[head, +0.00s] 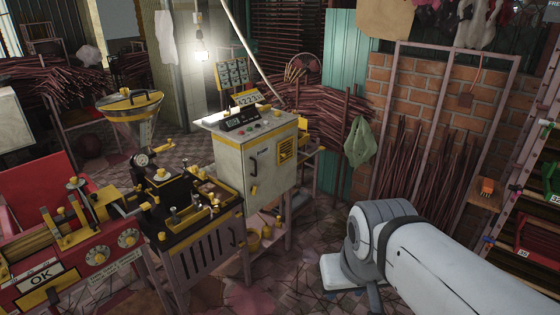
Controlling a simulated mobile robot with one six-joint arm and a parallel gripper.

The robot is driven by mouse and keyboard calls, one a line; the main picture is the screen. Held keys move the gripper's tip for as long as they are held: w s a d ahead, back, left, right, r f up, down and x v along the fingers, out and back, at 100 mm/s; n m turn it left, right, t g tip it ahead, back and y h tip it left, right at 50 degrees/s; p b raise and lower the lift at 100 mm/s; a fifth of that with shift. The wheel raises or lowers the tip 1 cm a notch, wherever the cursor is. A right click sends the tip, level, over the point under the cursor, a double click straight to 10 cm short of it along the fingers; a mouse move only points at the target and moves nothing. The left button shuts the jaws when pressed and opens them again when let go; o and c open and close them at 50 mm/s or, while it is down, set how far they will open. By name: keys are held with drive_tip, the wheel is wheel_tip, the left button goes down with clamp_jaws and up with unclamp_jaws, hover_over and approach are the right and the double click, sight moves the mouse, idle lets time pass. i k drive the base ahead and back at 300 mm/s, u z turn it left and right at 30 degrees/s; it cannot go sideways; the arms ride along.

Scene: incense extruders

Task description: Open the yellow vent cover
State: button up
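The yellow vent cover (287,150) is a small slatted panel on the right-hand side face of a grey control cabinet (240,160). It appears to lie flat against the cabinet, and its edges are too small to make out any gap. My white and grey arm (440,265) reaches in from the lower right, below and to the right of the cabinet. My gripper's fingers do not show. The arm is well apart from the vent cover, and nothing hides the cover.
The cabinet stands on a metal stand behind a black and yellow machine (200,225). A red machine (70,250) is at the left. A green bag (360,142) hangs right of the cabinet. Sticks lean against the brick wall. A shelf (525,200) stands far right. Patterned floor lies between.

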sight(292, 138)
drive_tip(key=u, duration=0.65)
drive_tip(key=k, duration=0.15)
drive_tip(key=z, duration=1.1)
drive_tip(key=i, duration=1.6)
drive_tip(key=u, duration=0.65)
drive_tip(key=i, duration=0.9)
drive_tip(key=u, duration=0.65)
